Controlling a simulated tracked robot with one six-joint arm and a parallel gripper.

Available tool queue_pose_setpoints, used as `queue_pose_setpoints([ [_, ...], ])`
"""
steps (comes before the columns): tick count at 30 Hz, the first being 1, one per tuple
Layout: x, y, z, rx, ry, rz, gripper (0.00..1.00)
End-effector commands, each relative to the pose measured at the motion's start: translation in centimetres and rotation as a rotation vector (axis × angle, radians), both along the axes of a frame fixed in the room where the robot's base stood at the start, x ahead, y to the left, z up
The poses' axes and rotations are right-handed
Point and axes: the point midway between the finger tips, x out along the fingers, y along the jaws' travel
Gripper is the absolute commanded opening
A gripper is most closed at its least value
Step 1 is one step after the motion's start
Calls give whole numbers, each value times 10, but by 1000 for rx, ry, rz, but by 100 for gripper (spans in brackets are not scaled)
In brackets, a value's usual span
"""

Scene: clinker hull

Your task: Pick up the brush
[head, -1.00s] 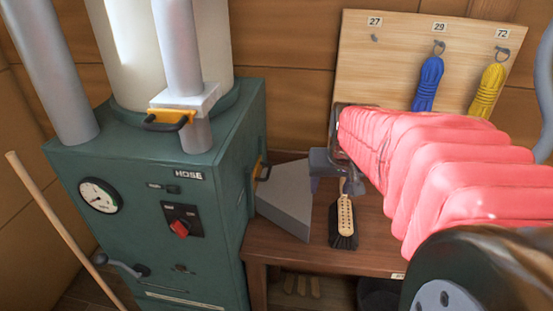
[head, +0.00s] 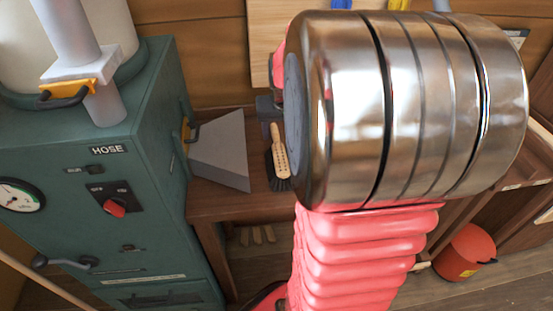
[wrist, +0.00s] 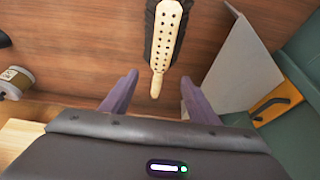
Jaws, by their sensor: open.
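The brush (head: 278,160) lies on the brown wooden bench, with a pale, dotted wooden handle and dark bristles along its edges. In the wrist view the brush (wrist: 165,38) points its handle end down toward me. My gripper (wrist: 159,78) is open, with its two purple-grey fingers apart. The handle's end shows between the fingertips in that picture; I cannot tell how far below them it is. Nothing is held. In the head view my arm hides most of the gripper.
A grey wedge-shaped piece (head: 220,150) lies on the bench left of the brush, beside the green hose machine (head: 110,190). In the wrist view a small jar-like object (wrist: 14,82) is at left. A red bucket (head: 466,252) stands at lower right.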

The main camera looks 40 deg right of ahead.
Motion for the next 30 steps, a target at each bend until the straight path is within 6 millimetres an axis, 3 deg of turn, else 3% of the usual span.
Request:
queue_pose_setpoints([
  [12, 17, -11, -49, 1, 2, 0, 55],
  [30, 21, -14, -61, 1, 1, 0, 55],
])
